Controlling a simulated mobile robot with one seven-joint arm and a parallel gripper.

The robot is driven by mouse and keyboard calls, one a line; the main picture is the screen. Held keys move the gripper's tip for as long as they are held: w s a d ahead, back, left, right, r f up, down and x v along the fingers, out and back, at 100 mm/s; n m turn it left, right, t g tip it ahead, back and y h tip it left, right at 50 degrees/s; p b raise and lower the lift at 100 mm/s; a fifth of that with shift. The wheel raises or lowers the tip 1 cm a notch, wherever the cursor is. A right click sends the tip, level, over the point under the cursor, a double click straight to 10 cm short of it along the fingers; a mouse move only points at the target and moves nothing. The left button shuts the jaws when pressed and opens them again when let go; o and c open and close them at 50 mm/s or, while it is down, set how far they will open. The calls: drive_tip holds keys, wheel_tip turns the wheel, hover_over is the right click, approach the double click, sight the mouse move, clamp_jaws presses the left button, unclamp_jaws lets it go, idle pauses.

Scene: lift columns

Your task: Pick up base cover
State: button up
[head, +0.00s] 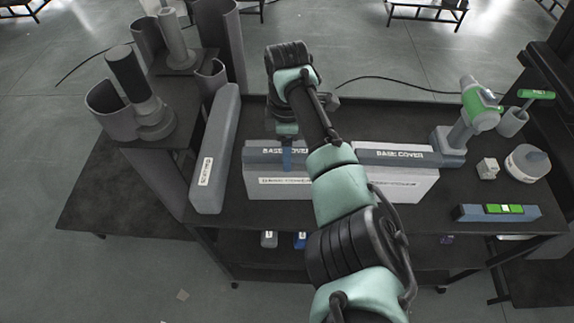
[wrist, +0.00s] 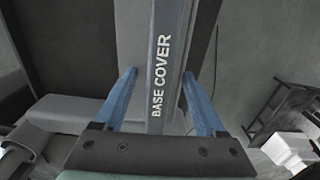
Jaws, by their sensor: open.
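Two bars labelled BASE COVER lie on the table in the head view, each along the top of a pale box. The left base cover (head: 258,154) is partly hidden by my gripper and arm; the right base cover (head: 400,154) is to the right of my arm. My gripper (head: 287,160) is over the left bar, pointing down. In the wrist view, the labelled base cover (wrist: 162,40) runs between the two blue fingers of my open gripper (wrist: 159,75).
A green-and-grey drill-like tool (head: 478,105), a round container (head: 527,162) and a blue level (head: 496,212) are at the right. Grey cylinders (head: 130,85) stand at the far left.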

clamp_jaws()
drive_tip(key=shift+r, duration=0.1)
idle(1.2)
